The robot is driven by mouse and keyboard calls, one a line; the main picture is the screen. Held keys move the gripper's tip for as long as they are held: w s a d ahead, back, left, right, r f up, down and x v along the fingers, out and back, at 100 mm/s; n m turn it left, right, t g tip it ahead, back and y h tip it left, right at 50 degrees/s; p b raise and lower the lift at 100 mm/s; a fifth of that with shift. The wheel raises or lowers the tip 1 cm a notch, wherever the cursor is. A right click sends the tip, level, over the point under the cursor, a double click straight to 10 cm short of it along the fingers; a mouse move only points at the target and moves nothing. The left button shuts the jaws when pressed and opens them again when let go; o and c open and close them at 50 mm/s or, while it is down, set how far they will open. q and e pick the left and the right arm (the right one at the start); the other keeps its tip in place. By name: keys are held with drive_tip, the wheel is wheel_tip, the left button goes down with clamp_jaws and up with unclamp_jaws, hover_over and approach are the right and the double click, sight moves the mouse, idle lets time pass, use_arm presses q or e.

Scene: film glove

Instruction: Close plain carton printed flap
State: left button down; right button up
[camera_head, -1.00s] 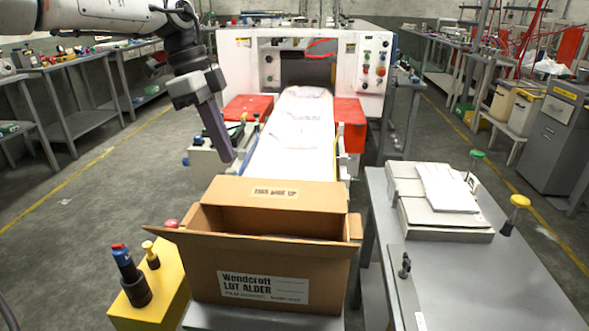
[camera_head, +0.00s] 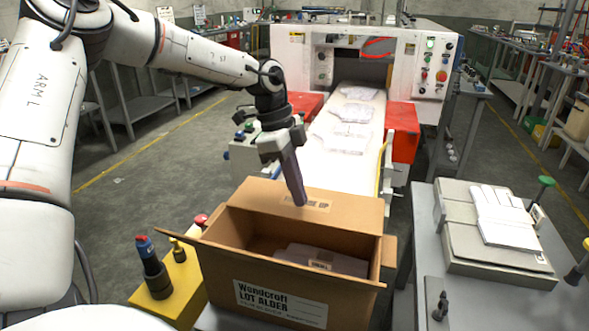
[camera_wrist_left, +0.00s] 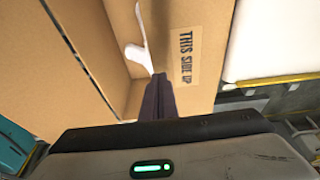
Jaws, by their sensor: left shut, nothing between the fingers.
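The plain brown carton (camera_head: 222,268) stands open at the front middle, with a white label reading "Wendcroft LOT ALDER" on its near side. Its printed flap (camera_head: 350,212) stands up at the far side; its "THIS SIDE UP" print shows in the left wrist view (camera_wrist_left: 187,58). Grey-white packs (camera_head: 335,262) lie inside. My left gripper (camera_head: 301,203) is shut and empty, its fingers pointing down in front of the printed flap in the head view, covering part of the print. In the left wrist view the fingers (camera_wrist_left: 157,82) are beside the flap; I cannot tell whether they touch. My right gripper is not in view.
A conveyor (camera_head: 345,150) with white packs runs behind the carton to a white machine (camera_head: 395,85). A yellow box (camera_head: 185,275) with a red-topped dark knob (camera_head: 150,265) stands left. A grey table (camera_head: 490,300) with a pale device (camera_head: 495,250) stands right.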

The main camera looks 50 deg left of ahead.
use_arm(q)
drive_tip(key=shift+f, duration=0.8)
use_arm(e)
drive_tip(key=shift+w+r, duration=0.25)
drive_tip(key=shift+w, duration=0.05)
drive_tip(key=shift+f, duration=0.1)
